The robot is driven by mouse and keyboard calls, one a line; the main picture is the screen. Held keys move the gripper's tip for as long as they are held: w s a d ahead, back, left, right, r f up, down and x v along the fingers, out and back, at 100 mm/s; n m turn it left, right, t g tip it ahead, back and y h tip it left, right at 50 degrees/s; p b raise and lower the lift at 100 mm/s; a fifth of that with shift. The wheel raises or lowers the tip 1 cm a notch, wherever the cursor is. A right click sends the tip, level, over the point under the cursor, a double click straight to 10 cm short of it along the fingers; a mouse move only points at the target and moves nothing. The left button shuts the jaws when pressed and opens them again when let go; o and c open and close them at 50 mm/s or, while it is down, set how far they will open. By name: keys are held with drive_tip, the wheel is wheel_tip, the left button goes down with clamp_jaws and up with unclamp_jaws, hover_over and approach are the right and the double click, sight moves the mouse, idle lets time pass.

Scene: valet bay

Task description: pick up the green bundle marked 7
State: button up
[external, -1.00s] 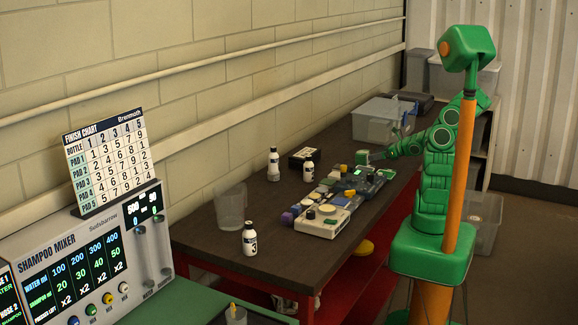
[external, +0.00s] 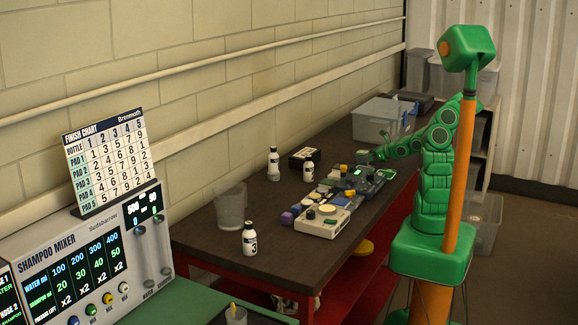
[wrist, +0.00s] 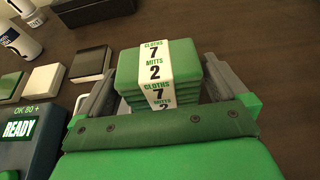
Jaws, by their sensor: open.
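The green bundle (wrist: 128,68) is a folded stack with a white band reading "CLOTHS 7 MITTS 2". It lies on the dark table at the upper middle of the wrist view. My gripper (wrist: 160,72) is open around it, with one grey finger at its left side and one at its right. I cannot tell whether either finger touches it. In the external view my gripper (external: 373,156) is low over the far part of the table; the bundle is small there and hard to make out.
Left of the bundle are a dark block (wrist: 88,63), a white block (wrist: 43,79) and a device reading "READY" (wrist: 22,129). A black box (wrist: 82,10) lies beyond. Clear table (wrist: 270,45) shows to the right.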

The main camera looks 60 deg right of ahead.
drive_tip(key=shift+w+f, duration=0.3)
drive_tip(key=shift+w, duration=0.35)
drive_tip(key=c, duration=0.8)
drive_tip(key=shift+r, duration=0.1)
drive_tip(key=shift+c, duration=0.2)
